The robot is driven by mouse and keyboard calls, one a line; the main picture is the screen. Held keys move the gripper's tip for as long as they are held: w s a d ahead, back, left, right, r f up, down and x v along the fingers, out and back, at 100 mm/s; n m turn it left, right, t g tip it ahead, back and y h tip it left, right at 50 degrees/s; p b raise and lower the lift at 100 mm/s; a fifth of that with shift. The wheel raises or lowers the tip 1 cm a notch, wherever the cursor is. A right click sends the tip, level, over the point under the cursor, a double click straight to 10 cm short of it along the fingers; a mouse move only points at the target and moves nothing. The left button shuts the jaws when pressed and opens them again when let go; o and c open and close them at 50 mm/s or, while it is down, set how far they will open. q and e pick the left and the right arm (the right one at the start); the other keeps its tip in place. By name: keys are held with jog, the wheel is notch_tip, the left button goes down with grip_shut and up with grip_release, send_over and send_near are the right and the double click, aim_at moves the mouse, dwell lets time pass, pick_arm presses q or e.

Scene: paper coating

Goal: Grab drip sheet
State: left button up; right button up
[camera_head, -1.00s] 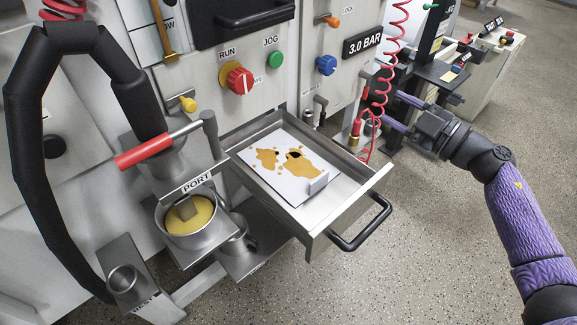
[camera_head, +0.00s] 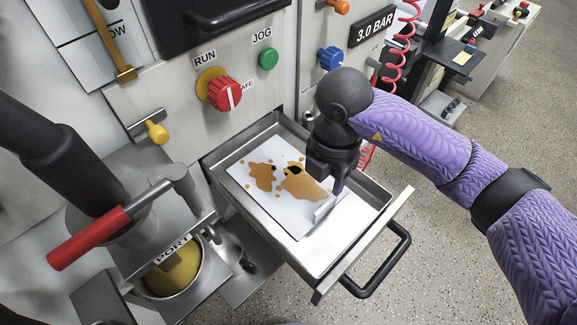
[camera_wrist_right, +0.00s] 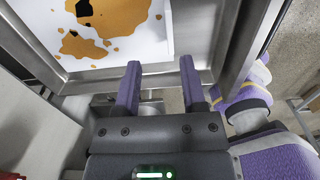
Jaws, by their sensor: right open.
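The drip sheet (camera_head: 292,218) is a white sheet with orange-brown stains and small dark spots, lying flat in the open metal drawer (camera_head: 342,262). A small upright pale tab (camera_head: 325,208) stands at its near right edge. My right gripper (camera_head: 334,190) hangs over the drawer, pointing down close to the tab and partly covering the sheet's right edge. In the right wrist view the two purple fingers (camera_wrist_right: 160,72) are spread apart with nothing between them, and the stained sheet (camera_wrist_right: 150,42) shows beyond the fingertips. My left gripper is not in view.
The drawer has raised metal walls and a black handle (camera_head: 378,262) at its front. A cup of yellow liquid (camera_head: 175,272) under the PORT label and a red-handled lever (camera_head: 90,238) stand at the left. Open speckled floor lies to the right.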

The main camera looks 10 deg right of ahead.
aim_at(326, 204)
jog(key=f+b, duration=0.1)
jog(key=f, duration=0.2)
jog(key=s+f+b, duration=0.1)
jog(key=f+b, duration=0.2)
jog(key=f, duration=0.2)
jog(key=shift+s+d+f, duration=0.15)
jog(key=shift+d+f, duration=0.1)
jog(key=shift+f, duration=0.3)
jog(key=shift+r, duration=0.2)
jog(key=shift+c, duration=0.3)
jog(key=c, duration=0.5)
grip_shut()
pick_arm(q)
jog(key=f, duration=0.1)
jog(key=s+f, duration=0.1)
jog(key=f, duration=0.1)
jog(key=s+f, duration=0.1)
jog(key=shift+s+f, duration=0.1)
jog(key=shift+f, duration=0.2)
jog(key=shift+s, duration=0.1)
